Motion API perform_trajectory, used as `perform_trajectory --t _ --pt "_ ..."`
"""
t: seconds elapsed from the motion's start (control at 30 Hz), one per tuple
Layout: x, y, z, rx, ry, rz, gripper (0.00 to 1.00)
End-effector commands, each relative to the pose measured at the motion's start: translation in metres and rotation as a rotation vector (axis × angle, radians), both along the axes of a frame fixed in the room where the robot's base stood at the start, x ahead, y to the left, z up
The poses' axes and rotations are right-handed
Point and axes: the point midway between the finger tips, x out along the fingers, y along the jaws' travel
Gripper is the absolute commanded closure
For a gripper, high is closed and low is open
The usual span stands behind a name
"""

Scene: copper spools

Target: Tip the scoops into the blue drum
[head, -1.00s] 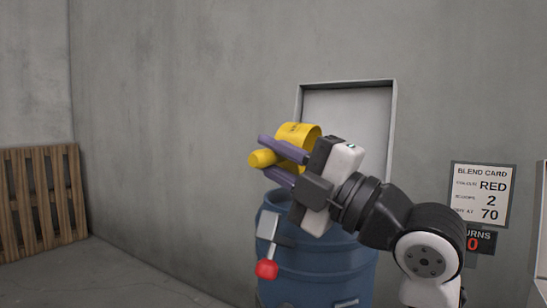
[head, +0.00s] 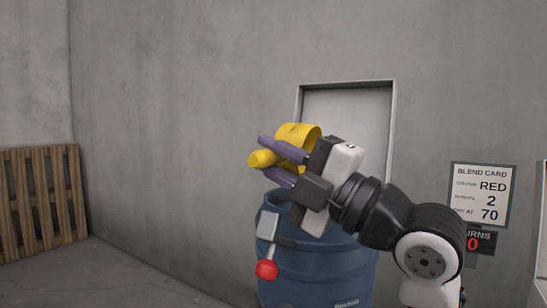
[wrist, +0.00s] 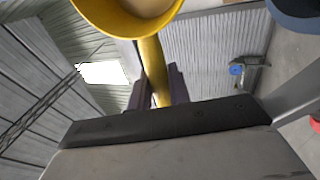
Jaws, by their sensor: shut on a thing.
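My gripper (head: 266,157) is shut on the handle of a yellow scoop (head: 298,134), and its purple fingers lie on either side of the handle. The scoop is held in the air above the blue drum (head: 318,272) in the head view. In the wrist view the scoop (wrist: 150,18) shows its round mouth at the top, with a pale tan inside; I cannot tell whether that is a load. The drum's edge (wrist: 296,12) shows at the top right there. The drum's opening is mostly hidden behind my gripper in the head view.
A grey crank with a red knob (head: 266,269) sits at the drum's front left. A blend card (head: 482,194) on the wall reads RED, 2 and 70, above a counter (head: 478,240) showing 0. A wooden pallet (head: 42,203) leans at left. The floor between is clear.

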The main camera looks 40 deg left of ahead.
Motion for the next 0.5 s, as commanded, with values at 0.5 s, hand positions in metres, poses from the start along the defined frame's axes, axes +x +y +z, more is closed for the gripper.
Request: perform_trajectory --t 0.5 --pt "-0.02 -0.005 0.03 0.001 -0.003 -0.001 1.0"
